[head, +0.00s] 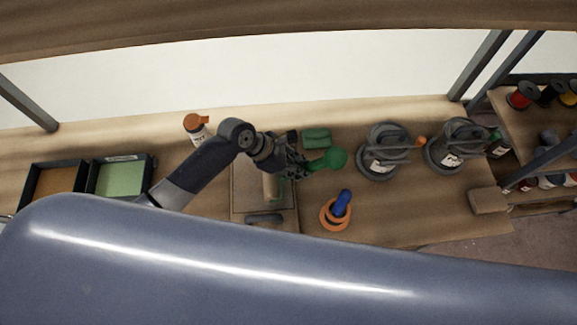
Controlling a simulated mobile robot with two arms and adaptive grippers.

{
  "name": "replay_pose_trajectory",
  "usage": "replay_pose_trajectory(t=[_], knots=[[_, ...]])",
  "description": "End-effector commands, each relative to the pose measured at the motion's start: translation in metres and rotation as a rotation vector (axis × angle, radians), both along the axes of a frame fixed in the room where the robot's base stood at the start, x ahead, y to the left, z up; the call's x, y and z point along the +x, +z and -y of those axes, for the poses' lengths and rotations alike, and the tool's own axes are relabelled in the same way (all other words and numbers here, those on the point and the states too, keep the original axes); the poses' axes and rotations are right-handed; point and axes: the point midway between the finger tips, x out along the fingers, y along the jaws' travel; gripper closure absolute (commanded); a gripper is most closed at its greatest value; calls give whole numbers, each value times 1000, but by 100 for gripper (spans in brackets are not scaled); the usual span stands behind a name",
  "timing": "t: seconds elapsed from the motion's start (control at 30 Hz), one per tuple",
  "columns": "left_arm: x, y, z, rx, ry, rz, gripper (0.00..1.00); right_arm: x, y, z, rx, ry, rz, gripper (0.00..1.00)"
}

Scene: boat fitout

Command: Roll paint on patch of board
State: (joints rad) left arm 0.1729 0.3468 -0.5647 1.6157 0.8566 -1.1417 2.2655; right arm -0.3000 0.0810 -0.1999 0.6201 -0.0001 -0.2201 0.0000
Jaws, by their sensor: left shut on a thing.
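My left gripper (286,160) reaches in from the left over the bench and is shut on a paint roller. The roller's round green handle end (336,158) sticks out to the right of the fingers. Its beige roller sleeve (270,187) is below the gripper, over the board (245,200). I cannot tell whether the sleeve touches the board. The board is a square brown panel lying on the bench, partly hidden by my arm and the roller. A tray with light green paint (121,178) is at the left. My right gripper is not in view.
A dark tray with a brown inside (55,182) is at far left. An orange-capped bottle (196,129), a green block (316,138) and an orange ring with a blue handle (335,216) surround the board. Grey reels (384,152) stand right. Bench right of the ring is clear.

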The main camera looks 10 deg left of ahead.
Motion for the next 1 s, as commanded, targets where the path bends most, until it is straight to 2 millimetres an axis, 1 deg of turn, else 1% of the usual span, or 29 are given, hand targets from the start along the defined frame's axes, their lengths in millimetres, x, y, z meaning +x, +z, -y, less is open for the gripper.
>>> replay_pose_trajectory(t=[0.33,0.7,0.8,1.0], knots=[[0,-1,3,2,-1,-2,100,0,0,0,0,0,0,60],[10,1,43,-1,-2,-2,100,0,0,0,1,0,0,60],[12,1,47,2,-1,-2,100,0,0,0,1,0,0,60],[12,1,48,2,-1,-1,100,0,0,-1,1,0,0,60]])
